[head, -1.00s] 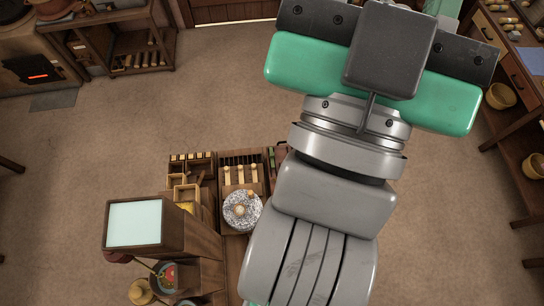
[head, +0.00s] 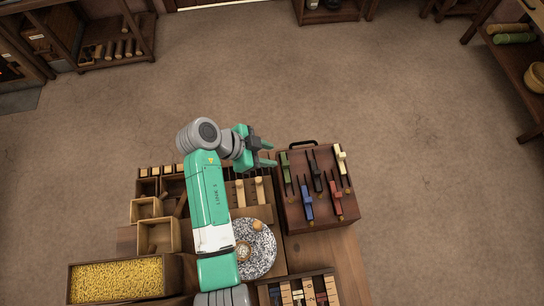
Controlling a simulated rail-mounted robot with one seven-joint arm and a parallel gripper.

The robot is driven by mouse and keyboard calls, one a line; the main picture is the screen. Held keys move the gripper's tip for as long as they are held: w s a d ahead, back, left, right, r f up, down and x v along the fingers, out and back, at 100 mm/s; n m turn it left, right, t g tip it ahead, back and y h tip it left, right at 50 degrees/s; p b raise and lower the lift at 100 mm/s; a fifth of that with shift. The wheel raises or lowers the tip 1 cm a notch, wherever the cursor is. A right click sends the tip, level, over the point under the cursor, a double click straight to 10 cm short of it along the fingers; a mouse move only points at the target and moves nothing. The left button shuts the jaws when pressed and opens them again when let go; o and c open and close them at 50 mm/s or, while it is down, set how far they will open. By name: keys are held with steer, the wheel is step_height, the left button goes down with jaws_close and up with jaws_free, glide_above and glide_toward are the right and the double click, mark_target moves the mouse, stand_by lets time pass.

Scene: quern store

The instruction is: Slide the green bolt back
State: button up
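The green bolt (head: 285,161) sits at the far left corner of a brown wooden box (head: 326,212) that carries several coloured bolts in dark slots. The green bolt is at the far end of its slot, nearest my gripper. My gripper (head: 275,155) is open and empty, its two fingers pointing right, just left of the green bolt. A small gap seems to show between the fingertips and the bolt, but I cannot tell their height difference.
Black (head: 316,171), cream (head: 341,160), blue (head: 306,201) and red (head: 336,201) bolts share the box top. A black handle (head: 303,143) stands at its far edge. A speckled quern stone (head: 256,250) and a grain tray (head: 120,280) lie nearer.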

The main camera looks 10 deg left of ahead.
mark_target(286, 163)
steer(key=x, duration=0.3)
steer(key=b+x, duration=0.1)
steer(key=x, duration=0.1)
steer(key=s+x, duration=0.1)
steer(key=x, duration=0.2)
steer(key=shift+f+b, duration=0.3)
steer(key=shift+f, duration=0.2)
steer(key=shift+c, duration=0.3)
jaws_close()
